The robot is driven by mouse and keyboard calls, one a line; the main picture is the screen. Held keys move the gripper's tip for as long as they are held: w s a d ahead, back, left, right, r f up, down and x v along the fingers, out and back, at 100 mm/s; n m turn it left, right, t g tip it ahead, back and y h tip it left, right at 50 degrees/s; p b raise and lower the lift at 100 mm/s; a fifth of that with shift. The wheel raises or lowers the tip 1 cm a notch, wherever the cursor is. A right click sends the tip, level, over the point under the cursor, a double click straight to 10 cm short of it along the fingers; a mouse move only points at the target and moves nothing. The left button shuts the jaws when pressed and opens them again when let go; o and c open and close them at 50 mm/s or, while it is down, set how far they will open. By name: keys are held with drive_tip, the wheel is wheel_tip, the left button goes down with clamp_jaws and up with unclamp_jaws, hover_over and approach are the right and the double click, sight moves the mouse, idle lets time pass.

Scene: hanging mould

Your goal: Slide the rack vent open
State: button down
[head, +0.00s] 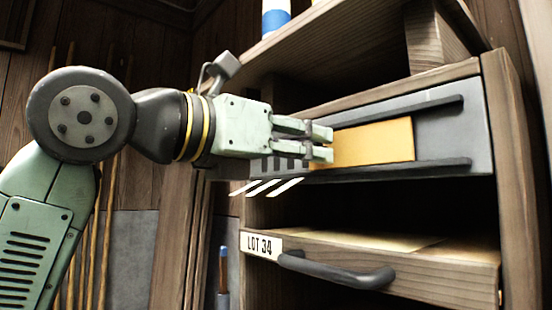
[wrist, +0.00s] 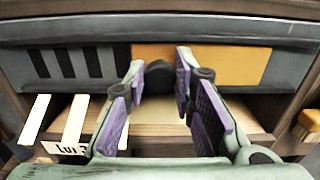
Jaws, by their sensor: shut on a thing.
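The rack vent is a grey panel (head: 450,125) set in the upper part of the wooden rack, between dark upper and lower rails. A yellow section (head: 375,141) fills its middle; it also shows in the wrist view (wrist: 235,66). Dark slots (wrist: 67,63) lie left of the yellow section. My gripper (head: 331,145) is at the left end of the yellow section. In the wrist view, its purple-padded fingers are shut on a dark knob (wrist: 159,76) at the yellow section's left edge. The fingers partly hide the knob.
Below is an open compartment, then a wooden drawer (head: 400,268) with a dark handle (head: 337,272) and a "LOT 34" label (head: 262,246). Pale strips (head: 268,188) show below the slots. A blue-and-white object (head: 276,18) stands on the shelf above. A brush (wrist: 309,125) is at right.

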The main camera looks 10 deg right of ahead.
drive_tip(key=shift+s+d, duration=0.45)
drive_tip(key=shift+s, duration=0.25)
drive_tip(key=c, duration=1.4)
unclamp_jaws()
drive_tip(key=shift+s, duration=0.1)
drive_tip(key=shift+o, duration=0.2)
drive_tip(key=shift+s+a, duration=0.15)
drive_tip(key=shift+a, duration=0.25)
drive_tip(key=v, duration=1.1)
